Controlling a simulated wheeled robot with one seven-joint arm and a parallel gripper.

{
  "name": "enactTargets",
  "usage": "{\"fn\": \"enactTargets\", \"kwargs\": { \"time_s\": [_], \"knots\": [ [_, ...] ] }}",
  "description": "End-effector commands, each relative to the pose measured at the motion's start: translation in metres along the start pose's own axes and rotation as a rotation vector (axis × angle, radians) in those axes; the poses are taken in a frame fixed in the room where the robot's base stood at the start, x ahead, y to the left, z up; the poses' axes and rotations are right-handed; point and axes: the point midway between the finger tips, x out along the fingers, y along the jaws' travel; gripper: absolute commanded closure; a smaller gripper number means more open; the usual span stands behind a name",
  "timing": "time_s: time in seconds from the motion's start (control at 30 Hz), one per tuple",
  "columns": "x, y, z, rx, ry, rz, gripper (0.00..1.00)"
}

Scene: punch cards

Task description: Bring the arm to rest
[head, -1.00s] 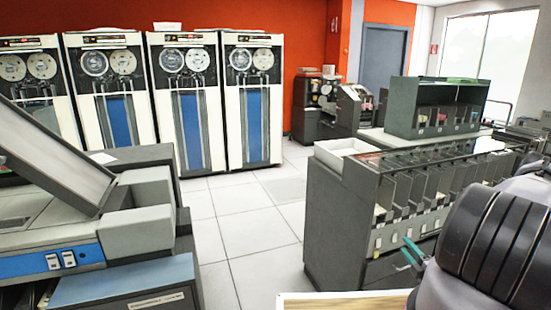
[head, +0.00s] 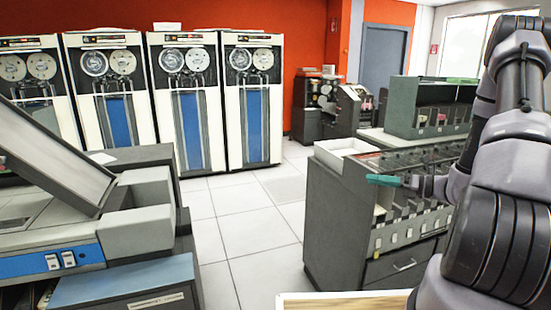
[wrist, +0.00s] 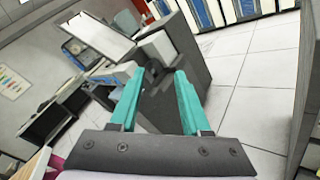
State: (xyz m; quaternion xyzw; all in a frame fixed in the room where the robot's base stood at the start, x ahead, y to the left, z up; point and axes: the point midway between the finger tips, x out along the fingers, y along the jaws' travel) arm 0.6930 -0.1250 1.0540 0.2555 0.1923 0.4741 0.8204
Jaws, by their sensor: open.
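My gripper (head: 384,180) shows in the head view as a small teal finger shape in front of the grey card sorter's pockets. In the wrist view my gripper (wrist: 160,98) shows two teal fingers spread apart with nothing between them.
The grey card sorter (head: 335,225) with several pockets stands close by my gripper. A grey and blue machine (head: 75,260) stands at the left. Tape cabinets (head: 250,110) line the back. The tiled floor (head: 245,225) between them is clear.

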Motion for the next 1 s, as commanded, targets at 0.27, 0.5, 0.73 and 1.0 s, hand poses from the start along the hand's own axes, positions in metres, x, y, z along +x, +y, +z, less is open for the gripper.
{"fn": "enactTargets", "kwargs": {
  "time_s": [0.27,0.5,0.73,1.0],
  "knots": [
    [0.023,0.107,0.023,-0.482,0.392,0.153,0.53],
    [0.018,0.182,0.027,-0.912,0.691,0.259,0.53],
    [-0.001,0.239,0.033,-1.343,0.946,0.331,0.53],
    [-0.033,0.295,0.051,-1.869,1.201,0.357,0.53]
  ]
}}
